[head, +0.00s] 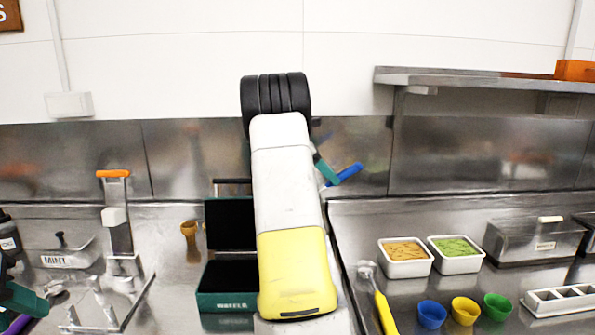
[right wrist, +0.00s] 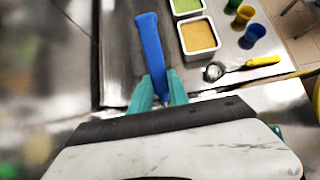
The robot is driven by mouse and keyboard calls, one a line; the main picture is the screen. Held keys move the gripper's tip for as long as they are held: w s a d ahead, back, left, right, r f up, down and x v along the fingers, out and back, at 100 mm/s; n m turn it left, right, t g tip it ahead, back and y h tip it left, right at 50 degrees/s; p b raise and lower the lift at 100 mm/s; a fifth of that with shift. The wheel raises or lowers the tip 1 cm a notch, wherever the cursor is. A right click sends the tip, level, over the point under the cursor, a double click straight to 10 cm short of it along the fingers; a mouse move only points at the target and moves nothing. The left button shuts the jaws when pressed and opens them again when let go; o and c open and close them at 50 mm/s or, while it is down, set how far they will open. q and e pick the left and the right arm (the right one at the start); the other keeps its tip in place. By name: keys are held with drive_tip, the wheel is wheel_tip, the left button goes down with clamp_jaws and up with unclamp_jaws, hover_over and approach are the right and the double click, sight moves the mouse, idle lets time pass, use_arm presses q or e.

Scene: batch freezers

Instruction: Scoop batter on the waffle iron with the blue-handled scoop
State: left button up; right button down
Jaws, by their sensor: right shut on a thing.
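My right gripper (head: 325,168) has teal fingers shut on the blue handle of the scoop (head: 347,173), raised in front of the back wall panel. The right wrist view shows the handle (right wrist: 151,45) between the teal fingers (right wrist: 160,92); the scoop's bowl cannot be made out. The green waffle iron (head: 228,301) stands open, its black lid raised, partly hidden by my right arm. White tubs hold tan (head: 405,250) and green (head: 455,246) contents; which is batter I cannot tell. My left gripper (head: 22,300) is at the left edge by a purple object; its jaws are unclear.
A yellow-handled scoop (head: 383,308) lies right of my arm. Blue (head: 432,315), yellow (head: 465,311) and green (head: 497,307) cups stand at the front right. A metal press with an orange handle (head: 113,173) stands left. A shelf (head: 480,77) overhangs the right counter.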

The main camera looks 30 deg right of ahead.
sight(328, 181)
wheel_tip(328, 181, down, 2)
drive_tip(key=shift+w+a+f, duration=0.25)
drive_tip(key=shift+a+f, duration=0.2)
drive_tip(key=shift+f, duration=0.3)
drive_tip(key=shift+w+a+f, duration=0.2)
drive_tip(key=shift+a+f, duration=0.25)
drive_tip(key=shift+f, duration=0.25)
drive_tip(key=shift+w+a+f, duration=0.25)
drive_tip(key=shift+a+f, duration=0.2)
drive_tip(key=shift+f, duration=0.3)
drive_tip(key=shift+s+d+f+t+y, duration=0.35)
drive_tip(key=shift+d+f+y, duration=0.15)
drive_tip(key=shift+d+y, duration=0.2)
drive_tip(key=shift+s+d+f+t+y, duration=0.35)
drive_tip(key=shift+d+f+y, duration=0.2)
drive_tip(key=shift+y, duration=0.15)
drive_tip(key=shift+s+d+r, duration=0.1)
drive_tip(key=shift+d+r, duration=0.05)
drive_tip(key=shift+r, duration=0.9)
drive_tip(key=shift+d+r, duration=0.1)
drive_tip(key=shift+r, duration=0.95)
drive_tip(key=shift+s+d+t+y, duration=0.4)
drive_tip(key=shift+d+t+y, duration=0.1)
drive_tip(key=shift+d+y, duration=0.25)
drive_tip(key=shift+s+d+t+y, duration=0.35)
drive_tip(key=shift+d+t+y, duration=0.2)
drive_tip(key=shift+y, duration=0.3)
